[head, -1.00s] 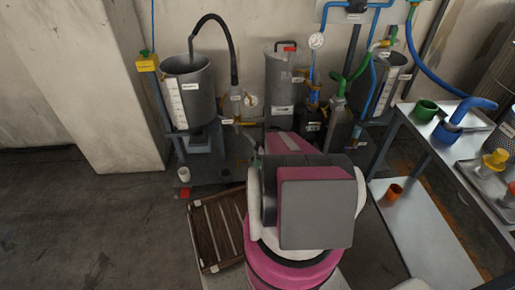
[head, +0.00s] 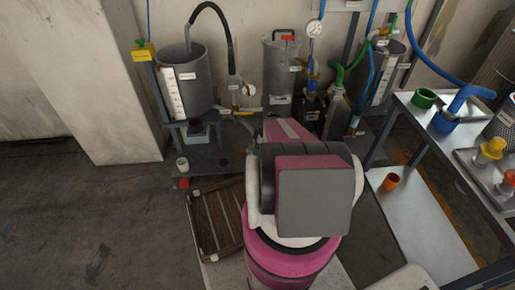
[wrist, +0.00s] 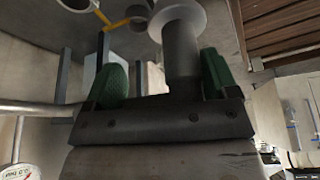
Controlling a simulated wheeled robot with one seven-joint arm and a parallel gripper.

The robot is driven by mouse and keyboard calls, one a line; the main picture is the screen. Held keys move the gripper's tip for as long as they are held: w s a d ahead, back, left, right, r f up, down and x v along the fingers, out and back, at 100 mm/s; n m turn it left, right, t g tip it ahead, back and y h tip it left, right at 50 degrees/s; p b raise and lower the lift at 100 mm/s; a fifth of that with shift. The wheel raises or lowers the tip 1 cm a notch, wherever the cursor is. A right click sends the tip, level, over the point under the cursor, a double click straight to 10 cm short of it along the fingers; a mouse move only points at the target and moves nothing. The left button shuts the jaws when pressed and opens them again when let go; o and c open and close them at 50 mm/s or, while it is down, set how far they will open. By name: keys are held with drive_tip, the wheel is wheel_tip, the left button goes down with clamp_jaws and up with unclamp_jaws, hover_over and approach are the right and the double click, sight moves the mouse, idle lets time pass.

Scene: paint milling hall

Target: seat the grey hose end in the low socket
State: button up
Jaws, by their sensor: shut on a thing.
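My gripper (wrist: 162,72) has green finger pads and shows in the wrist view. A dark grey cylindrical piece with a pale round flange, which looks like the grey hose end (wrist: 181,52), stands between the pads, and the jaws are shut on it. The piece lies close to the right pad. In the head view my own arm hides the gripper and the held piece. I cannot pick out the low socket with certainty; small fittings show low between the tanks, and pale round openings show at the top of the wrist view.
A grey tank (head: 197,88) with a black hose (head: 221,18) stands at back left. A grey cylinder (head: 281,75) and blue and green piping stand behind my arm. A slatted wooden pallet (head: 212,222) lies left of it. A metal bench (head: 425,125) is at right. Left floor is clear.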

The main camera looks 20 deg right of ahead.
drive_tip(key=shift+r, duration=1.4)
drive_tip(key=shift+w, duration=0.1)
drive_tip(key=w+d+f, duration=0.2)
drive_tip(key=w+f, duration=0.2)
drive_tip(key=w, duration=0.4)
drive_tip(key=w+d+f, duration=0.3)
drive_tip(key=w+f, duration=0.1)
drive_tip(key=w, duration=0.4)
drive_tip(key=shift+w+f, duration=0.35)
drive_tip(key=shift+w, duration=0.05)
drive_tip(key=shift+s+f, duration=0.1)
drive_tip(key=shift+f, duration=2.8)
drive_tip(key=o, duration=1.8)
drive_tip(key=v, duration=1)
drive_tip(key=shift+r, duration=0.4)
